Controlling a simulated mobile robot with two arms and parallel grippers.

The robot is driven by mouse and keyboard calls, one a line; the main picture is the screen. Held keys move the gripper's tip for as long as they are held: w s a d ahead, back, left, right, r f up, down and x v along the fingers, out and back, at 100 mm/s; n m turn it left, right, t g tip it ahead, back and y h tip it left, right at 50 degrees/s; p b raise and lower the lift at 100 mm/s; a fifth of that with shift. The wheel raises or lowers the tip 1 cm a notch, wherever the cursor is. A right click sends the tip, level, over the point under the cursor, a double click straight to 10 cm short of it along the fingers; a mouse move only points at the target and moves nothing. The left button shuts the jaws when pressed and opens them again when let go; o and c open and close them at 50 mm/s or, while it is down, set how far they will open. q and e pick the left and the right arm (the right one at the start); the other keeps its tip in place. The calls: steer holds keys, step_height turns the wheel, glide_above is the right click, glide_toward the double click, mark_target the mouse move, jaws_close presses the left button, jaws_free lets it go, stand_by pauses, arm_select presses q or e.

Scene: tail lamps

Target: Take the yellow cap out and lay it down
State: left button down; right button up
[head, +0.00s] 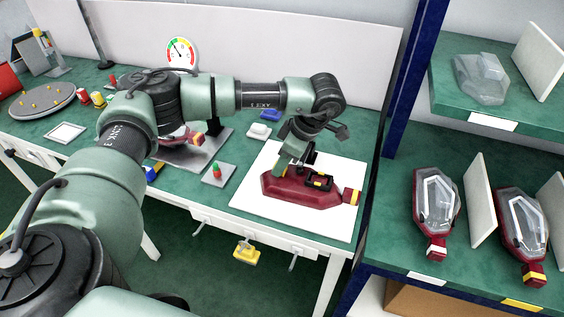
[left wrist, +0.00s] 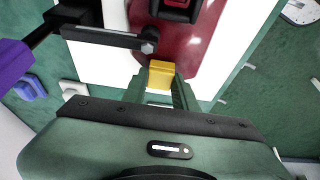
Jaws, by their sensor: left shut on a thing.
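The yellow cap (left wrist: 160,73) shows in the left wrist view between the two fingers of my left gripper (left wrist: 160,88), which is shut on it. The cap is beside the edge of the dark red lamp housing (left wrist: 178,50); I cannot tell whether they touch. In the head view my left gripper (head: 284,166) is low over the left part of the housing (head: 300,193), which lies on a white mat (head: 285,218). There the held cap is hard to pick out. My right gripper is not in view.
The white mat has bare room in front of the housing. A small grey plate (head: 218,175) with a red and green piece lies to the left. A blue block (head: 270,115) and a white block (head: 260,131) lie behind. Shelves with finished lamps (head: 436,205) stand at right.

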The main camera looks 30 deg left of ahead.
arm_select(q)
steer(key=shift+r+p, duration=0.85)
steer(key=shift+r, duration=0.55)
steer(key=shift+r, duration=0.1)
steer(key=shift+r+p, duration=0.45)
steer(key=shift+r, duration=0.1)
